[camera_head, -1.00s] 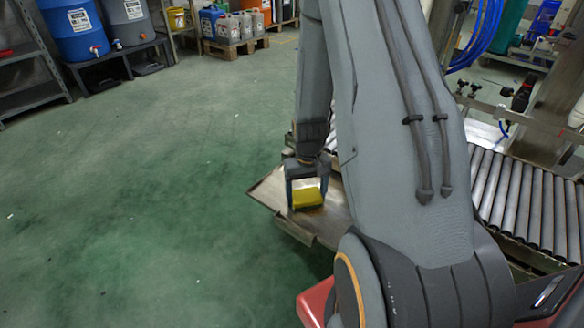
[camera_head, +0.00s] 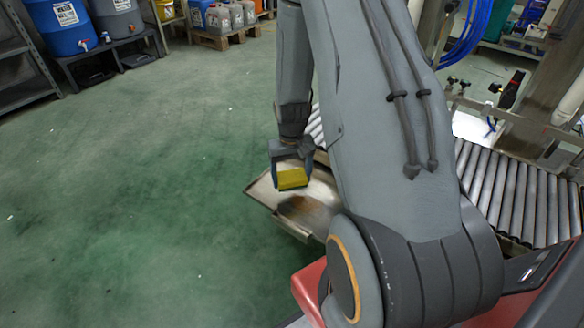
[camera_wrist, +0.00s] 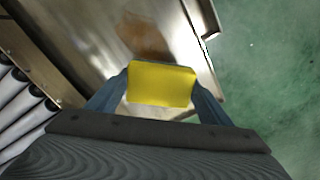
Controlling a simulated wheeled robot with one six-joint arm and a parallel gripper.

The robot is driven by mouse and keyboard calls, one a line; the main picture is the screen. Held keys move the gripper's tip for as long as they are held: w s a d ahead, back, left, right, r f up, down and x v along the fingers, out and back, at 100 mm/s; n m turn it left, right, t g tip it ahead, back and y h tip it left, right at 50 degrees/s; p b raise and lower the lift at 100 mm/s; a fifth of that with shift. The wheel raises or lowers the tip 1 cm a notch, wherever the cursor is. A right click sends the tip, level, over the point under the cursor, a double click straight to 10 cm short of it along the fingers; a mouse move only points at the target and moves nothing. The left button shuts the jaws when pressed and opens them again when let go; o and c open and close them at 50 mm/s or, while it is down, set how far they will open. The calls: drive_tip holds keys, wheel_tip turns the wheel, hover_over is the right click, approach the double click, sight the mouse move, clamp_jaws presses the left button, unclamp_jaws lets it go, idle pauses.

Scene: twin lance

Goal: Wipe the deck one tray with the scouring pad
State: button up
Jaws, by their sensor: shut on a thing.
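My gripper (camera_head: 291,176) is shut on the yellow scouring pad (camera_head: 293,180), holding it by its two sides. In the wrist view the pad (camera_wrist: 161,84) sits between the two fingers of my gripper (camera_wrist: 160,90). The metal tray (camera_head: 318,222) lies below and around it at the end of the roller conveyor. A brown stain (camera_head: 297,206) shows on the tray, just in front of the pad in the head view; it also shows in the wrist view (camera_wrist: 143,38). I cannot tell whether the pad touches the tray. My arm hides the tray's right part.
The roller conveyor (camera_head: 520,200) runs to the right behind my arm. Open green floor (camera_head: 150,200) lies to the left. Blue and grey drums (camera_head: 62,24) on a dark stand and canisters on a pallet (camera_head: 225,38) stand at the back left.

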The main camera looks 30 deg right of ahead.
drive_tip(key=shift+r+p, duration=0.9)
drive_tip(key=shift+r, duration=0.4)
drive_tip(key=shift+a, duration=0.1)
